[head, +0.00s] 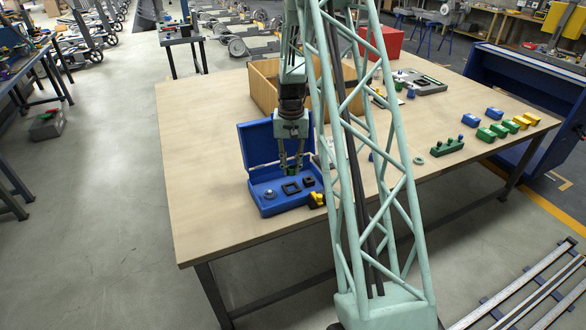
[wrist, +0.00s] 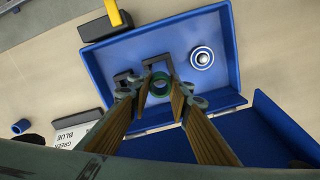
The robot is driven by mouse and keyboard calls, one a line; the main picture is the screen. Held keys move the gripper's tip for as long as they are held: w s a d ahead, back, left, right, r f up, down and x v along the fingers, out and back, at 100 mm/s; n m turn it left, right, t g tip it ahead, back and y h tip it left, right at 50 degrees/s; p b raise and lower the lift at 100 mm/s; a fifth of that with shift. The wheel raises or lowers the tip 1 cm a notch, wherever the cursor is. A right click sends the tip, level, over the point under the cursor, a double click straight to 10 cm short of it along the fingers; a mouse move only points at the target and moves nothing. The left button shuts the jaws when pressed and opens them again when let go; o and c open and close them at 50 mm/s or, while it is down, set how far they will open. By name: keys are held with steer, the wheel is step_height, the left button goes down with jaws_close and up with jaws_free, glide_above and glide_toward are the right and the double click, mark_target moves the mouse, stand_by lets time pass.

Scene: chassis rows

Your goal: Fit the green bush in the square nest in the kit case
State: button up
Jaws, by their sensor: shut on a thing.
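The blue kit case (head: 287,205) lies open on the table with its lid raised at the back. In it are a dark square nest (head: 291,188), a smaller dark square piece (head: 309,181) to its right and a round grey piece (head: 270,194) to its left. My gripper (head: 290,169) points down over the case, shut on the green bush (head: 291,174). In the wrist view the green bush (wrist: 160,87) shows as a ring between the fingertips, partly covering a dark square frame behind it. Whether it touches the nest I cannot tell.
A yellow and black piece (head: 317,199) stands by the case's right front corner. A wooden bin (head: 265,88) is behind the case. Green, blue and yellow blocks (head: 487,134) lie at the right. The table's left front is clear.

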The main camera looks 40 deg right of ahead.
steer(key=shift+f, duration=0.15)
stand_by(0.3)
steer(key=b, duration=0.3)
glide_above(292, 190)
steer(key=shift+w+d+f, duration=0.1)
steer(key=shift+w+f, duration=0.05)
steer(key=shift+f, duration=1.25)
steer(key=shift+w+d+f, duration=0.1)
steer(key=shift+w+f, duration=0.05)
steer(key=shift+f, duration=1.25)
steer(key=shift+a+f+b, duration=0.1)
steer(key=shift+f+b, duration=0.25)
steer(key=shift+f, duration=0.55)
steer(key=shift+s+a+f+b, duration=0.1)
steer(key=shift+s+f+b, duration=0.2)
steer(key=shift+f, duration=0.3)
steer(key=shift+o, duration=0.3)
steer(key=o, duration=0.8)
steer(key=shift+w+f, duration=0.15)
steer(key=shift+f, duration=0.05)
steer(key=shift+r, duration=0.1)
steer(key=shift+w+r, duration=0.1)
steer(key=shift+r, duration=0.25)
